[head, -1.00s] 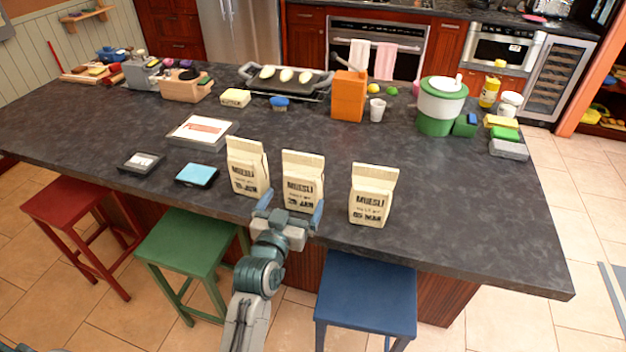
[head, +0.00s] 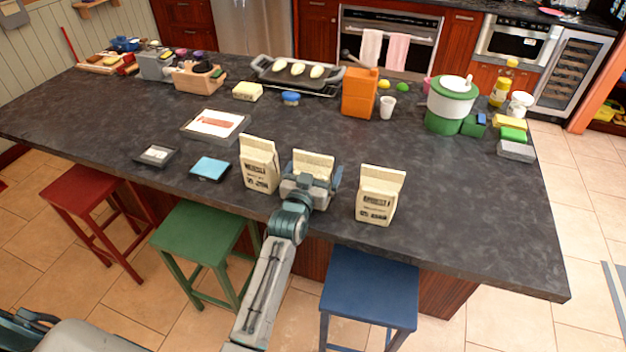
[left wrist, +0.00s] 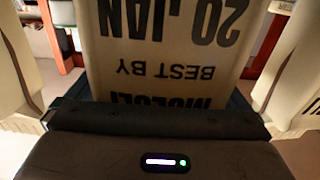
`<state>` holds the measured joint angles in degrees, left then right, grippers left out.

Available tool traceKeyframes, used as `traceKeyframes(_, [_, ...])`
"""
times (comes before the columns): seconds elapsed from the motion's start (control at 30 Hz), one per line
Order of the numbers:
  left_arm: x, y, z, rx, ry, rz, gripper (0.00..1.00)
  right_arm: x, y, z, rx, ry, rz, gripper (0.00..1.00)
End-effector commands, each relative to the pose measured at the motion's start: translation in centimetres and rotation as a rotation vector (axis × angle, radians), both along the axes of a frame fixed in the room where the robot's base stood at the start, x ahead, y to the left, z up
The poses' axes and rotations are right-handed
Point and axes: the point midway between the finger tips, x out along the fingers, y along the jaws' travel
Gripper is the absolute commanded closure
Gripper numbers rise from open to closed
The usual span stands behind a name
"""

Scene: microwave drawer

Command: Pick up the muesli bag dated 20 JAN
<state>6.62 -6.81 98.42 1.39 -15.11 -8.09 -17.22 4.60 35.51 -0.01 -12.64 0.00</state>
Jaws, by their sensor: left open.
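The muesli bag dated 20 JAN (head: 313,160) is a cream paper bag standing upright on the dark counter, the middle one of three. My left gripper (head: 311,178) is in front of it and hides its lower part and print. In the left wrist view the bag (left wrist: 165,45) fills the middle, its "20 JAN", "BEST BY" and muesli print upside down. The jaws are open, one on each side of the bag. Whether they touch it cannot be told. My right gripper is not in view.
Another muesli bag (head: 259,165) stands close on the left and one more (head: 380,195) stands on the right with a gap. A blue pad (head: 210,168) and a small dark tray (head: 156,156) lie farther left. An orange carton (head: 359,93) stands behind. Stools line the front edge.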

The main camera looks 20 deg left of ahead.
Motion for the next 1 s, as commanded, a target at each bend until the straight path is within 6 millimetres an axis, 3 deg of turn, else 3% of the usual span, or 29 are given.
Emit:
traceKeyframes(0.17, [0.0, 0.0, -0.1, 0.0, 0.0, 0.0, 0.0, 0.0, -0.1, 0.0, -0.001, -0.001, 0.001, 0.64])
traceKeyframes(0.4, [0.0, 0.0, -0.1, 0.0, 0.0, 0.0, 0.45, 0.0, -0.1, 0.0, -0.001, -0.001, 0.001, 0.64])
traceKeyframes(1.0, [0.5, 0.1, 1.2, 0.0, -0.003, -0.001, 0.45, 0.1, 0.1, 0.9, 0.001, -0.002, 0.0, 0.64])
